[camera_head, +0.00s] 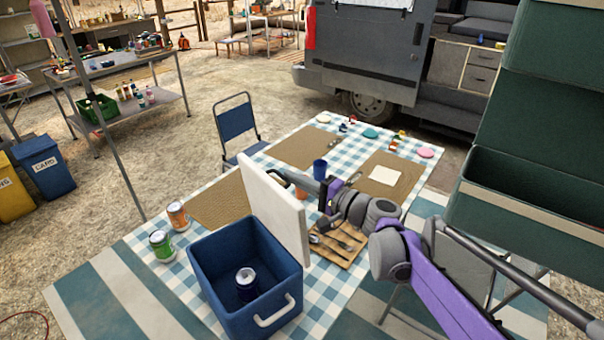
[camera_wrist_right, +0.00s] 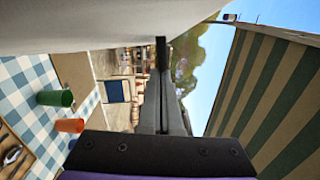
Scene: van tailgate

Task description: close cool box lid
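The blue cool box (camera_head: 222,292) stands on the near end of the checked table, with a dark can (camera_head: 246,282) inside. Its white lid (camera_head: 272,205) is open and stands nearly upright on the box's far right side. My right gripper (camera_head: 280,177) is on the outer side of the lid, near its top edge; I cannot tell whether it touches. In the right wrist view its fingers (camera_wrist_right: 163,85) are together with nothing between them, and the pale lid (camera_wrist_right: 90,22) fills the upper left. My left gripper is not in view.
An orange can (camera_head: 178,216) and a green can (camera_head: 161,246) stand left of the box. A wooden cutlery tray (camera_head: 340,250) lies right of the lid under my right arm. A blue cup (camera_head: 320,168) stands behind.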

